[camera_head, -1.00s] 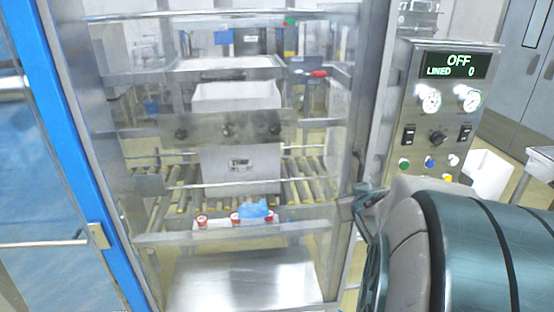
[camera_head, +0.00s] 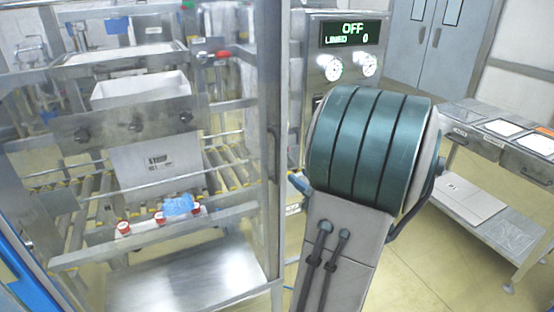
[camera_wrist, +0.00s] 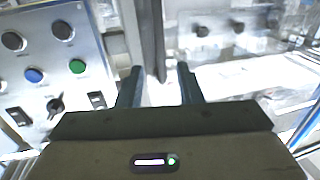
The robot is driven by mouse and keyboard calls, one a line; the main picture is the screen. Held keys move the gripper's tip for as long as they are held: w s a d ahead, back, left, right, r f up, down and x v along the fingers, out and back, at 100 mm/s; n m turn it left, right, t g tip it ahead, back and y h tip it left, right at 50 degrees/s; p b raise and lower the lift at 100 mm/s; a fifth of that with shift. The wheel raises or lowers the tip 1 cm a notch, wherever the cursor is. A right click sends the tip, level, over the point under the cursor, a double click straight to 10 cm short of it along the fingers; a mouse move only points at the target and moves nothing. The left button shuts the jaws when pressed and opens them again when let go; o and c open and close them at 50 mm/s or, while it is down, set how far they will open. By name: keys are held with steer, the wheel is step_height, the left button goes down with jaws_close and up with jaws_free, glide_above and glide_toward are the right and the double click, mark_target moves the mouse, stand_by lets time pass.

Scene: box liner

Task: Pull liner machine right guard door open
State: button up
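The liner machine's guard door (camera_head: 268,75) is a clear panel in a metal frame, left of my arm in the head view. It looks closed, though its far edge is hard to make out. A slim dark upright handle (camera_head: 271,155) runs along its right edge. In the wrist view, a dark bar that looks like this handle (camera_wrist: 152,40) hangs down from the top. My gripper (camera_wrist: 160,85) is open, with its two dark fingers either side of the bar's lower end. I cannot tell whether the bar is between the fingers or beyond them. My arm hides the gripper in the head view.
The control panel (camera_head: 348,35) reads OFF and LINED 0; its buttons show in the wrist view (camera_wrist: 50,70). Behind the clear panel are a white box (camera_head: 155,165) and rollers. A metal table (camera_head: 490,135) stands at the right, with open floor before it.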

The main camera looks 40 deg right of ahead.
mark_target(279, 160)
steer(key=w+p, duration=0.1)
steer(key=w, duration=1)
steer(key=shift+d+p, duration=0.2)
steer(key=shift+p, duration=0.2)
jaws_close()
